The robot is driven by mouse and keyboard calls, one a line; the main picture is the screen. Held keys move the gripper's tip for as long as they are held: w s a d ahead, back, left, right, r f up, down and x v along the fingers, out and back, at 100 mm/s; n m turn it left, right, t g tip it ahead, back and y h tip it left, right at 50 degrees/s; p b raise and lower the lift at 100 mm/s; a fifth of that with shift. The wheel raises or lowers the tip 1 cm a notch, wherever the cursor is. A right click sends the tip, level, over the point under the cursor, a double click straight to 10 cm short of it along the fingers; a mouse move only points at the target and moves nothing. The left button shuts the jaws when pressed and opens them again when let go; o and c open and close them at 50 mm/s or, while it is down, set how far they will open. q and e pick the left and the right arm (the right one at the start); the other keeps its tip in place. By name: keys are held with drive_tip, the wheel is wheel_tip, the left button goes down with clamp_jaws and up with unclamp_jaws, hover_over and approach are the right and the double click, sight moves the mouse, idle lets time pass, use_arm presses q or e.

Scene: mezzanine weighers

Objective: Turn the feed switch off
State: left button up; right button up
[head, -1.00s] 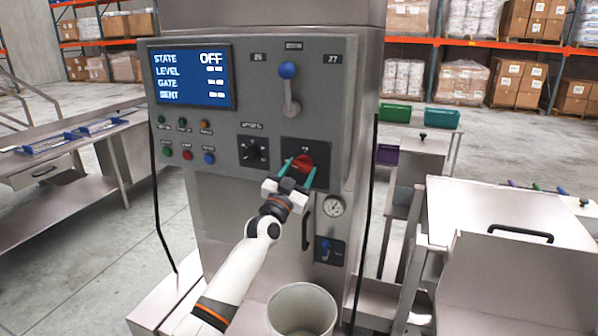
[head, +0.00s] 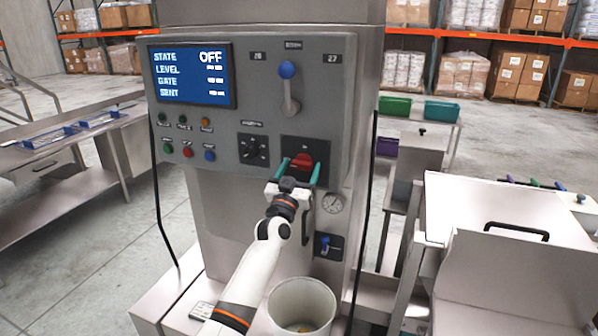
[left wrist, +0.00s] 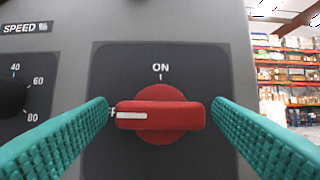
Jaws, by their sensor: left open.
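The feed switch is a red rotary knob (head: 302,162) on a dark plate on the grey panel. In the left wrist view the red knob (left wrist: 160,114) has its grip bar lying level, with its white mark pointing left. The word ON with a tick stands above it. The screen (head: 190,74) reads STATE OFF. My left gripper (head: 299,168) is open, its teal fingers on either side of the knob; in the left wrist view a finger stands near each end of the bar. The left finger is very close to the white-marked end; contact cannot be told. My right gripper is not in view.
A speed dial (head: 253,151) sits left of the knob, and a blue-knobbed lever (head: 288,84) above. A gauge (head: 333,203) and a small blue valve (head: 325,243) are below right.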

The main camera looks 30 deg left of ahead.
use_arm(q)
drive_tip(key=shift+s+d+f, duration=0.15)
drive_tip(key=shift+s+f, duration=0.15)
drive_tip(key=shift+s, duration=0.1)
drive_tip(key=b+v, duration=0.2)
drive_tip(key=v, duration=0.9)
drive_tip(key=shift+b, duration=0.4)
drive_tip(key=shift+s+r, duration=0.1)
